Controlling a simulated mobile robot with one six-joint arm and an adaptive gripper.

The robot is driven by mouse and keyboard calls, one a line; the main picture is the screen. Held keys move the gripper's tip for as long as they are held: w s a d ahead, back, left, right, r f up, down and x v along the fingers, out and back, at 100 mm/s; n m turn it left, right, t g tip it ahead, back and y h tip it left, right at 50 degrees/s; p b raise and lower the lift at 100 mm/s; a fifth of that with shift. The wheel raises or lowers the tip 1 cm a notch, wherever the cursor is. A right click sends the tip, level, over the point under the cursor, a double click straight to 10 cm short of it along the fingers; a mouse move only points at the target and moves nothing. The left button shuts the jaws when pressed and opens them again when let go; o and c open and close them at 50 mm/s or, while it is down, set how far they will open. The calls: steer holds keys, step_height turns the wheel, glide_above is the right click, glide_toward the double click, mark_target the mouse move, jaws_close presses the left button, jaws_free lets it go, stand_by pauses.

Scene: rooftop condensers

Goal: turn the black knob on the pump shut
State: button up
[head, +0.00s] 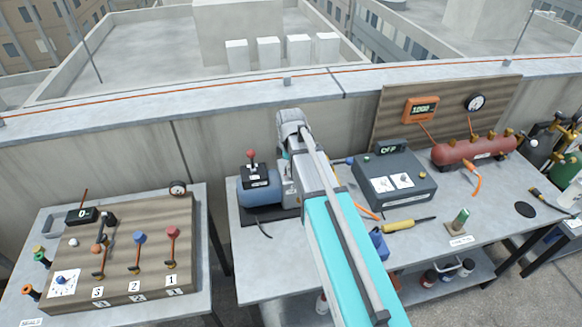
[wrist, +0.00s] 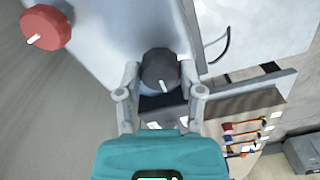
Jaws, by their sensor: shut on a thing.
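In the wrist view, the black knob (wrist: 159,66) is round with a white pointer mark toward the bottom of the picture. My gripper (wrist: 160,74) has one finger on each side of it and is shut on it. The blue pump (head: 258,195) stands on the middle bench in the head view, with a black box (head: 254,173) and a red-topped stick on it. My arm covers the pump's right part, and the black knob and my gripper are hidden there. A red knob (wrist: 47,27) with a white mark is at upper left in the wrist view, apart from my gripper.
Right of my arm are a grey box with a display (head: 394,180), a yellow tool (head: 408,224) and a red tank (head: 476,151). The left bench carries a wooden board (head: 126,262) with several valves. A gap separates the benches.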

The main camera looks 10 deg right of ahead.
steer(key=m, duration=0.4)
steer(key=shift+m, duration=0.3)
steer(key=m, duration=0.9)
steer(key=shift+m, duration=1.8)
steer(key=o, duration=1.2)
steer(key=shift+c, duration=0.2)
